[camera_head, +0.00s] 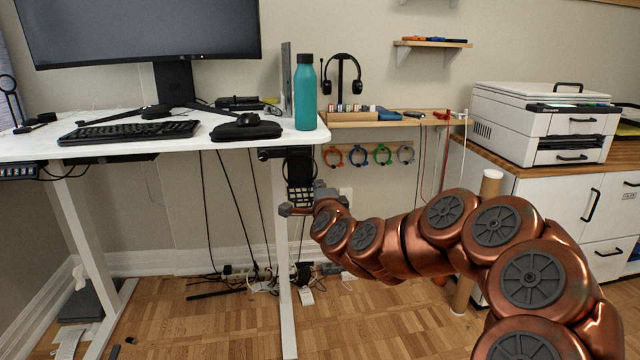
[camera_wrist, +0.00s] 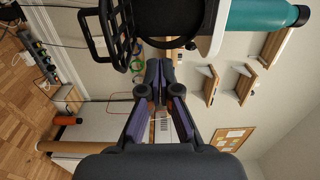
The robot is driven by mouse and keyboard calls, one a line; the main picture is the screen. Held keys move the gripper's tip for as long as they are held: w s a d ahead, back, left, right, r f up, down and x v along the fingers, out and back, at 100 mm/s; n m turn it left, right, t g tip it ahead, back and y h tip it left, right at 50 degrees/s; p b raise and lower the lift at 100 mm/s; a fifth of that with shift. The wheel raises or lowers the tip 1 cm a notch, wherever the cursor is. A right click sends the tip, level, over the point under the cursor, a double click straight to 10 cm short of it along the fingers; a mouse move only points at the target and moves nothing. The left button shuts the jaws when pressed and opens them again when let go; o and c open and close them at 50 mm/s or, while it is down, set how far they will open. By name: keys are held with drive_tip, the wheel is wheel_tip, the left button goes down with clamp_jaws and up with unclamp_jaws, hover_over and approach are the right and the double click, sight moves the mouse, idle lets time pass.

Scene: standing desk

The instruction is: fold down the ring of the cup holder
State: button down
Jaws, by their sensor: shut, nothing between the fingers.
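The black cup holder (camera_head: 299,165) hangs under the right front edge of the white desk. In the wrist view its dark body (camera_wrist: 172,18) and slatted basket (camera_wrist: 118,32) fill the top. A curved black bar (camera_wrist: 84,38) stands out from the basket's left side; I cannot tell whether it is the ring. My gripper (camera_wrist: 155,72) is shut and empty, with its fingertips apart from the basket, below it in that picture. In the head view my gripper (camera_head: 303,203) is in front of the holder's lower part and hides some of it.
A teal bottle (camera_head: 305,92) stands on the desk (camera_head: 215,142) above the holder. A white desk leg (camera_head: 283,260) and hanging cables are behind my gripper. Coloured rings (camera_head: 358,155) hang on the wall to the right. A printer (camera_head: 545,120) stands on a cabinet farther right.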

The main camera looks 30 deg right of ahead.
drive_tip(key=b+v, duration=0.3)
drive_tip(key=v, duration=0.5)
drive_tip(key=shift+d, duration=0.2)
drive_tip(key=shift+s+r, duration=0.15)
drive_tip(key=s+a+r+n+g+y+p, duration=0.3)
drive_tip(key=s+a+n+g+y+p, duration=0.15)
drive_tip(key=a+n+p, duration=0.35)
drive_tip(key=s+a+r+n+g+y+p, duration=0.35)
drive_tip(key=s+a+n+p, duration=0.25)
drive_tip(key=a+p, duration=0.45)
drive_tip(key=s+d+r+n+g+p, duration=0.1)
drive_tip(key=s+r+n+g+p, duration=0.1)
drive_tip(key=s+p, duration=0.3)
drive_tip(key=s+r+n+g+h+p, duration=0.1)
drive_tip(key=s+r+n+g+p, duration=0.2)
drive_tip(key=s, duration=1.1)
drive_tip(key=s+d+r+n+g+h+p, duration=0.1)
drive_tip(key=s+r+n+g+p, duration=0.1)
drive_tip(key=s+r+g+p, duration=0.3)
drive_tip(key=s+g+p, duration=0.1)
drive_tip(key=s+p, duration=0.3)
drive_tip(key=s, duration=0.1)
drive_tip(key=shift+s+d+r+n, duration=0.2)
drive_tip(key=shift+d+r+n, duration=0.1)
drive_tip(key=shift+d+r, duration=0.05)
